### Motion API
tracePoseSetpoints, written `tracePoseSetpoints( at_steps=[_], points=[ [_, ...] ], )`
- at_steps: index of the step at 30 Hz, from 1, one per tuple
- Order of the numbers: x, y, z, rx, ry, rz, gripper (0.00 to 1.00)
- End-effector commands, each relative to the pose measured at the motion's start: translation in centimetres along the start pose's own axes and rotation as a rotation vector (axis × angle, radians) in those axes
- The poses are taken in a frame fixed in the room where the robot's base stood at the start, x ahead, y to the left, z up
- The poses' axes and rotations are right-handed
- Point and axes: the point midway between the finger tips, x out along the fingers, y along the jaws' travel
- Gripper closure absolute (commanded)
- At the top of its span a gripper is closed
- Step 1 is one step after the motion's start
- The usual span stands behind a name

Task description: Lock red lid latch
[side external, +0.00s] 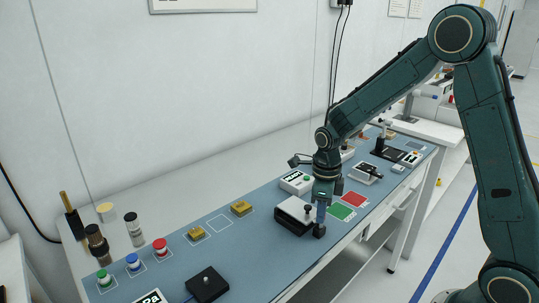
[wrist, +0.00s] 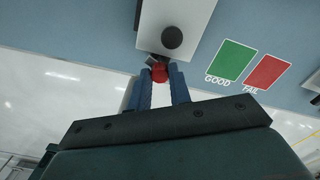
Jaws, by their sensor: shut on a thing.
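The test handler shows in the side view as a black box with a white lid (side external: 293,208), lying flat on it. A black knob (wrist: 172,37) stands on the lid. The red latch (wrist: 159,73) is at the front edge of the lid in the wrist view. My gripper (wrist: 161,79) has its two blue fingers on either side of the red latch, shut on it. In the side view my gripper (side external: 319,229) is low at the handler's front right corner and hides the latch.
A green GOOD pad (wrist: 231,60) and a red FAIL pad (wrist: 267,71) lie right of the handler. A white device (side external: 296,182) stands behind it. Brass parts (side external: 241,208) sit to the left. The bench's front edge is close to my gripper.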

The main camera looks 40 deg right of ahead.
Motion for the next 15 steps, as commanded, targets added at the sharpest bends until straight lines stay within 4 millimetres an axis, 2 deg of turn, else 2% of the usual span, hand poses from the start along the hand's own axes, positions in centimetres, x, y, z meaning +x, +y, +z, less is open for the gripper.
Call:
tracePoseSetpoints(
  at_steps=[6,15],
  points=[
    [-0.1,-0.07,0.04,0.123,-0.002,-0.002,0.93],
    [-0.11,-0.08,0.05,0.139,-0.003,-0.002,0.93]
  ],
)
